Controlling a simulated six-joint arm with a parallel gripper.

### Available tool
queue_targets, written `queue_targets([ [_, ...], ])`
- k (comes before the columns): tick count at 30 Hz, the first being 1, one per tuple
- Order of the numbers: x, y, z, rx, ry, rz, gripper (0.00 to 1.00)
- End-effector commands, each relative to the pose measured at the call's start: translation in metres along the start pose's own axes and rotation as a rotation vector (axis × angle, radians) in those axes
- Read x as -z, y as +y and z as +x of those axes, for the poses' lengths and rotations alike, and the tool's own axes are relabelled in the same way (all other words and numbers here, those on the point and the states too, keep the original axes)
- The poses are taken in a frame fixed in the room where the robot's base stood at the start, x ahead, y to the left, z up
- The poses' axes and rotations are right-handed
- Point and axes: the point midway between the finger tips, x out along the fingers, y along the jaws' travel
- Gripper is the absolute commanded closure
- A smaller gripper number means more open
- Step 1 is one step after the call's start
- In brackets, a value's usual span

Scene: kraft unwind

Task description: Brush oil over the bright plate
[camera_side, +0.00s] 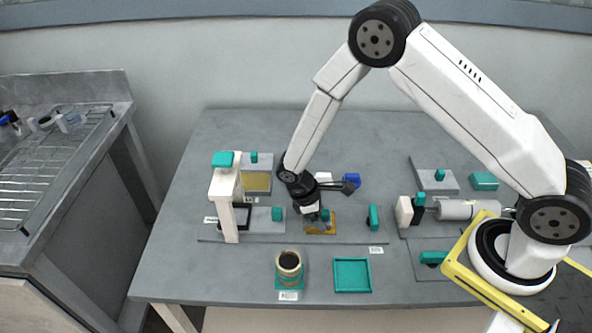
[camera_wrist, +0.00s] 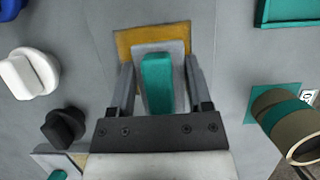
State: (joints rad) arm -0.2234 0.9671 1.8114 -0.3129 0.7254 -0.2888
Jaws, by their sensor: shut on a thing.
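My gripper (camera_wrist: 160,78) is shut on a teal-handled block with a pale grey base (camera_wrist: 157,82), which I take for the brush. In the side view my gripper (camera_side: 318,214) is low over the front middle of the table. An orange-gold plate (camera_wrist: 125,42) shows around the far side of the grey base, and its edge also shows in the side view (camera_side: 315,231). The block covers much of the plate; whether it touches it I cannot tell. A cup with a dark inside and teal band (camera_side: 289,268) stands in front, to the left; it also shows in the wrist view (camera_wrist: 272,112).
A duller yellow plate (camera_side: 257,182) lies behind, left of my gripper. A white post with a teal top (camera_side: 226,195) stands left. White, black and blue knobs are close by; the white knob (camera_wrist: 30,73) is left. An empty teal tray (camera_side: 352,275) lies in front.

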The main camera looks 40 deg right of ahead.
Motion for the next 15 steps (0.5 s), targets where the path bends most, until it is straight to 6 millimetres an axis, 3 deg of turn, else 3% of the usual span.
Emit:
queue_targets([
  [15,0.0109,-0.0003,-0.0037,0.000,0.003,0.000,0.83],
])
